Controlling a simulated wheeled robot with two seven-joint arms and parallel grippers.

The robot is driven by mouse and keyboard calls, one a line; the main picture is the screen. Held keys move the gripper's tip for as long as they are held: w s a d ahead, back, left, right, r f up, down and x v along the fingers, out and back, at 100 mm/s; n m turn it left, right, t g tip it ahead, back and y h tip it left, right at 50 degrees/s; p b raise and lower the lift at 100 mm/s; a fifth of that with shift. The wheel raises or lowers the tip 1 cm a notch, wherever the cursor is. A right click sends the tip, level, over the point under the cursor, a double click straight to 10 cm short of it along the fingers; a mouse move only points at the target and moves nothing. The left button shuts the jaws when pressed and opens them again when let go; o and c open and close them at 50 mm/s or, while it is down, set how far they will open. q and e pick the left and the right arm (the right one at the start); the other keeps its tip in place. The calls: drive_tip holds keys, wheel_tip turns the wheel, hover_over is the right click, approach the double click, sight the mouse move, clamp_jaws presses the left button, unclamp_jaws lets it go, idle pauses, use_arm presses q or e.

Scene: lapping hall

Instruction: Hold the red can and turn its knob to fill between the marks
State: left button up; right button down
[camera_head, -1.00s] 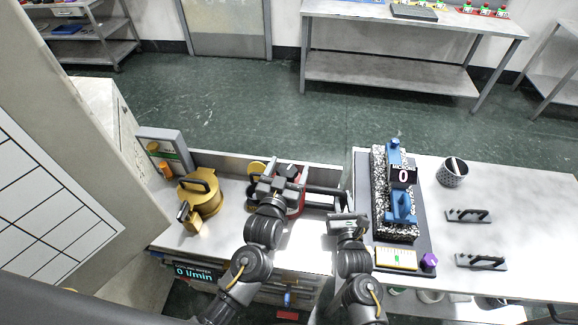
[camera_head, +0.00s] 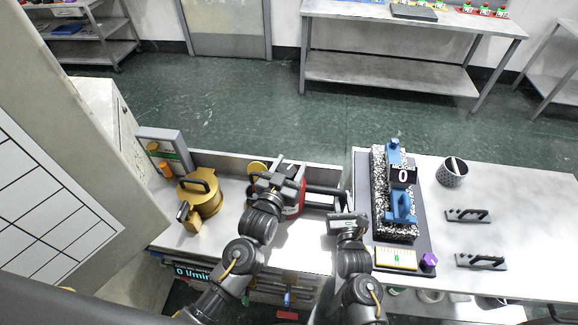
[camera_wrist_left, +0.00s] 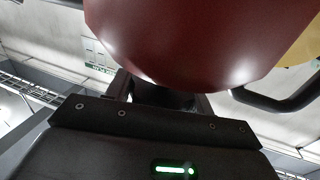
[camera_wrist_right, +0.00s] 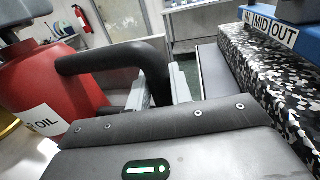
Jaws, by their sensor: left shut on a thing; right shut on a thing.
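The red can (camera_head: 301,190) stands on the left bench, largely covered by my left gripper (camera_head: 289,172). In the right wrist view the red can (camera_wrist_right: 40,85) carries a white label reading OIL, and its black handle (camera_wrist_right: 112,57) runs between the fingers of my right gripper (camera_wrist_right: 160,88), which is shut on it. In the left wrist view the can's red underside or side (camera_wrist_left: 200,40) fills the top. My left gripper (camera_wrist_left: 160,100) is shut on a dark part there, apparently the knob. The fill marks are not visible.
To the right, a speckled block with blue fixtures (camera_head: 400,207) carries a display reading 0. A water display (camera_head: 193,271) reads 0 l/min.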

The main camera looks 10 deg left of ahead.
use_arm(q)
drive_tip(key=shift+h, duration=0.3)
drive_tip(key=o, duration=1)
drive_tip(key=shift+s, duration=0.1)
drive_tip(key=v, duration=1.2)
